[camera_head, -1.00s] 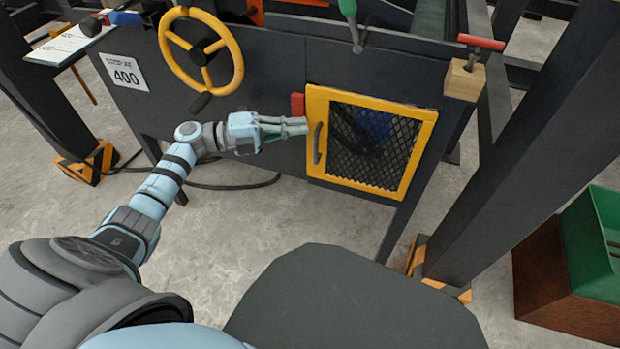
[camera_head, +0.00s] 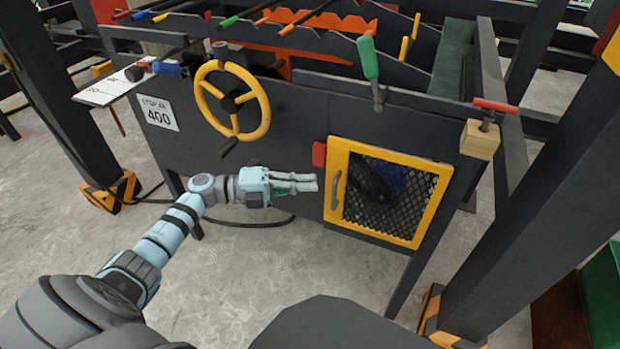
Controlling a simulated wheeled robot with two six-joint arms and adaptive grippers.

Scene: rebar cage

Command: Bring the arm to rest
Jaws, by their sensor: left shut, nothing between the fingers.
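My left arm comes in from the lower left of the head view. Its left gripper (camera_head: 316,182) is shut and empty. It points right, with its fingertips a little left of the yellow-framed mesh door (camera_head: 432,222) and its grey handle (camera_head: 337,190). The door looks closed. I see a gap in the picture between the fingertips and the handle, but cannot tell the depth gap to the machine's front panel. My right gripper is not in view.
A dark machine carries a yellow handwheel (camera_head: 258,127), a green-handled lever (camera_head: 370,58), a red block (camera_head: 319,154) and a wooden block with a red handle (camera_head: 479,140). Dark posts (camera_head: 515,190) stand at either side. Concrete floor (camera_head: 220,270) is free below the arm.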

